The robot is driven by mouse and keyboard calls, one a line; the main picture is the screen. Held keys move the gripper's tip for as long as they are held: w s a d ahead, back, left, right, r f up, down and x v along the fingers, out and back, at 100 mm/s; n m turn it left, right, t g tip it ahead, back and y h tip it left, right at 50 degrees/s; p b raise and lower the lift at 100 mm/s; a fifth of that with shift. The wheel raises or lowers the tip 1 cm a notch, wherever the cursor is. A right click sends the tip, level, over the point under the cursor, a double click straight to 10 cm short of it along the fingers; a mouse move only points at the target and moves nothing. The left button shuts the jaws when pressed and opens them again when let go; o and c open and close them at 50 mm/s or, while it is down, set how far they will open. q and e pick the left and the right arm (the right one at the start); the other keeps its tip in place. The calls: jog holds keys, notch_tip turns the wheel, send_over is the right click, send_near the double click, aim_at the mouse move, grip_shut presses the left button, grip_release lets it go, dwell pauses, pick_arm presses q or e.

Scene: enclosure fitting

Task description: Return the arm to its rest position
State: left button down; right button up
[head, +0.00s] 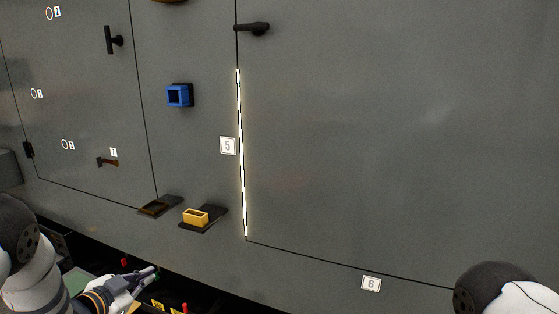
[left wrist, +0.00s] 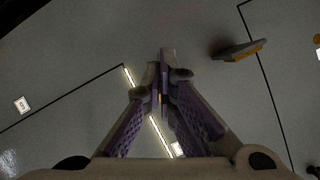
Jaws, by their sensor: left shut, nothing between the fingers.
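My left arm (head: 30,255) comes in at the lower left of the head view. Its gripper (head: 153,273) is low, in front of and below the grey enclosure wall (head: 380,130). In the left wrist view the fingers of the left gripper (left wrist: 162,75) meet at their tips with nothing between them. They point toward the grey panel and stand apart from it as far as I can tell. Part of my right arm (head: 495,290) shows at the lower right of the head view; its gripper is out of view.
The wall carries a blue square socket (head: 179,95), a yellow block (head: 196,216) on a dark shelf, an empty dark bracket (head: 160,206), black handles (head: 252,28) and a lit vertical strip (head: 242,160). Labels 5 (head: 228,146) and 6 (head: 371,284) mark it. A dark bench area lies below.

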pick_arm(q)
jog(key=s+d+f+n+g+y, duration=0.1)
jog(key=s+d+f+n+g, duration=0.15)
jog(key=s+f, duration=0.65)
jog(key=s+d+f+n+g+y, duration=0.1)
jog(key=s+d+f+n+g, duration=0.25)
jog(key=s, duration=0.95)
jog(key=s+d+n+g, duration=0.1)
jog(key=s+g, duration=0.2)
jog(key=s, duration=0.7)
jog(key=s+d+g, duration=0.1)
jog(key=s+g, duration=0.2)
jog(key=s, duration=0.7)
jog(key=s+d+n+g+y+p, duration=0.1)
jog(key=s+g, duration=0.2)
jog(key=s, duration=0.7)
jog(key=shift+s+d+n+g, duration=0.3)
jog(key=shift+s+d+g, duration=0.1)
pick_arm(e)
jog(key=shift+w+r+t, duration=0.4)
jog(key=shift+w+r, duration=0.45)
jog(key=shift+w, duration=0.05)
